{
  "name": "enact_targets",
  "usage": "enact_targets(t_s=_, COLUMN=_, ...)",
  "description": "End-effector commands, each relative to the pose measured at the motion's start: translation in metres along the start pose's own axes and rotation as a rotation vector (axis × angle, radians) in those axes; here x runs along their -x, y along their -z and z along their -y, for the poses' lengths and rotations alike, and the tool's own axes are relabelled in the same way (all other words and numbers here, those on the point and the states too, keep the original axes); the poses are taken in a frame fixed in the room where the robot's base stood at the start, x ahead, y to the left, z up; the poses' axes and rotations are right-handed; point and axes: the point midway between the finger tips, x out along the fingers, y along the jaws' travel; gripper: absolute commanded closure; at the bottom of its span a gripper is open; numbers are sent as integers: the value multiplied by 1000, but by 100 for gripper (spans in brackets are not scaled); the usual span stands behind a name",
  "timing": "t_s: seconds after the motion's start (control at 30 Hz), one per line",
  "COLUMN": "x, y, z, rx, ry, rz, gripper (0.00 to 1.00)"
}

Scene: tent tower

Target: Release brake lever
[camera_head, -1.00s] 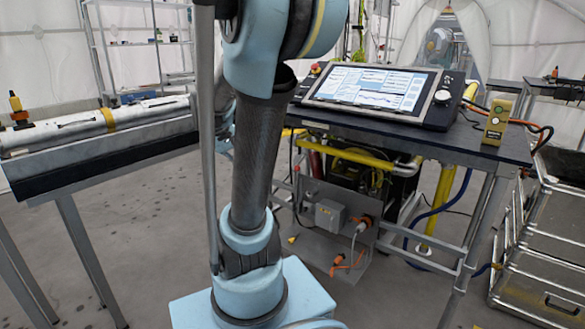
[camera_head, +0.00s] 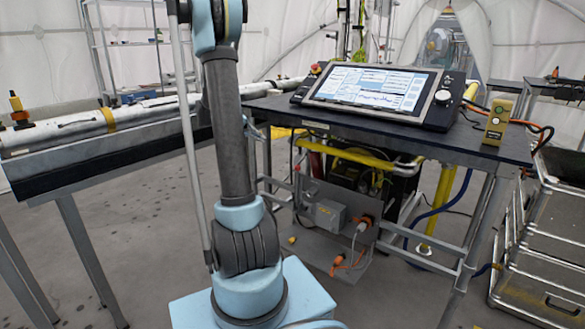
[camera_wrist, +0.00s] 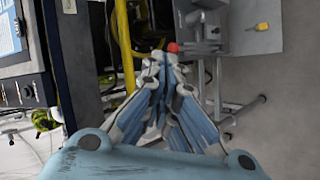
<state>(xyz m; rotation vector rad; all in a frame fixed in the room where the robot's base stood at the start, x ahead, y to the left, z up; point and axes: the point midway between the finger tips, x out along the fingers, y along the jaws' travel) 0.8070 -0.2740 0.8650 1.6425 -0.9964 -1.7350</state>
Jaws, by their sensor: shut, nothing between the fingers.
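In the wrist view my gripper (camera_wrist: 165,58) is shut and empty, its blue-grey fingers meeting near the middle of the picture. A small red knob (camera_wrist: 173,47) shows right at the fingertips. It may be the end of the brake lever, but I cannot tell, nor whether the fingers touch it. No lever is clearly recognisable in either view. In the head view my arm rises at the left of the workbench (camera_head: 480,150) and leaves the top of the picture, so my gripper is hidden there.
A tilted screen (camera_head: 375,88) and a beige button box (camera_head: 497,122) stand on the bench. Below are yellow pipes (camera_head: 345,155), cables and a grey box (camera_head: 329,214). A rail table (camera_head: 100,155) stands left, metal cases (camera_head: 545,250) right. Floor between the tables is clear.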

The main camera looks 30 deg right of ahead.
Motion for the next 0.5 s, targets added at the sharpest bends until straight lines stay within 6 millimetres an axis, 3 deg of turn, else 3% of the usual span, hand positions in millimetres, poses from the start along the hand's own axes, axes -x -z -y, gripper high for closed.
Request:
enact_targets(t_s=0.2, x=-36, y=48, z=3, rx=-16, ry=-120, rz=38, gripper=100)
enact_targets(t_s=0.5, x=-89, y=98, z=18, rx=-38, ry=-288, rz=89, gripper=100)
